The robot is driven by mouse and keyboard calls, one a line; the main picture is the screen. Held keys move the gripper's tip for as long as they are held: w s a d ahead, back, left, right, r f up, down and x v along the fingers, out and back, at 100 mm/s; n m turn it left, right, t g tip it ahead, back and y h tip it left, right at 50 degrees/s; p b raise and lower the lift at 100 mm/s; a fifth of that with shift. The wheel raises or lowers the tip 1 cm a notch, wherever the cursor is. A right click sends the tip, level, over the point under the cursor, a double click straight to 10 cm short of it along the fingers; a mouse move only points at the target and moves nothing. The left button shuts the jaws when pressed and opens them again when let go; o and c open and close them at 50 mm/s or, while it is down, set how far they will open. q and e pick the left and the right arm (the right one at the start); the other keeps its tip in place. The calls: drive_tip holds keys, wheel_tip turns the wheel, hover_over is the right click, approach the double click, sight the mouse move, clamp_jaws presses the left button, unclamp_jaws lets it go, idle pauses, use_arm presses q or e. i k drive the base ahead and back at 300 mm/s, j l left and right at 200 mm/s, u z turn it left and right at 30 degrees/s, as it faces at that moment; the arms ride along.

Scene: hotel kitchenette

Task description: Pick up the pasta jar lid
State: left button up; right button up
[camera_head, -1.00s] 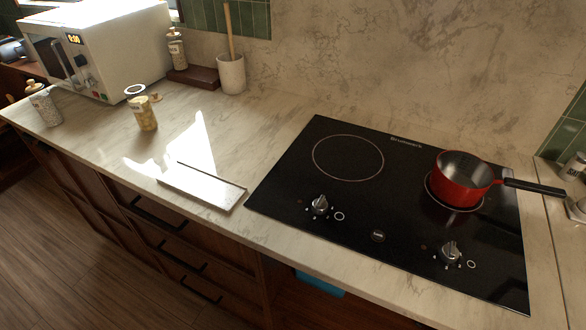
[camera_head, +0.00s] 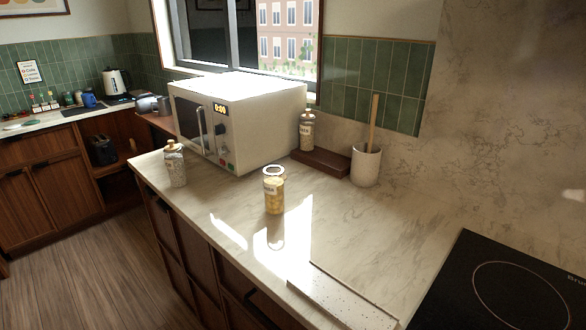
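The pasta jar (camera_head: 274,199) stands upright on the marble counter, in front of the microwave. It is clear glass with yellowish pasta inside, and its round pale rim at the top looks open. I cannot clearly make out a separate lid now; the spot just behind the jar is largely covered by it. Neither of my grippers is in view.
A white microwave (camera_head: 236,122) stands behind the jar. A stoppered jar (camera_head: 175,165) is at the left counter end. Another jar (camera_head: 307,131) is on a dark wooden block (camera_head: 321,163), beside a utensil crock (camera_head: 366,165). A flat tray (camera_head: 340,296) and black cooktop (camera_head: 505,290) are nearer.

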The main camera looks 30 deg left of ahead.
sight(273, 182)
drive_tip(key=j+z, duration=0.2)
drive_tip(key=j, duration=0.25)
drive_tip(key=j+z, duration=0.2)
drive_tip(key=j, duration=0.3)
drive_tip(key=j+z, duration=0.2)
drive_tip(key=j, duration=0.25)
drive_tip(key=j+z, duration=0.25)
drive_tip(key=j, duration=0.2)
drive_tip(key=k+j+z, duration=0.2)
drive_tip(key=j, duration=0.25)
drive_tip(key=j+z, duration=0.2)
drive_tip(key=j, duration=0.25)
drive_tip(key=k+j+z, duration=0.2)
drive_tip(key=j, duration=0.2)
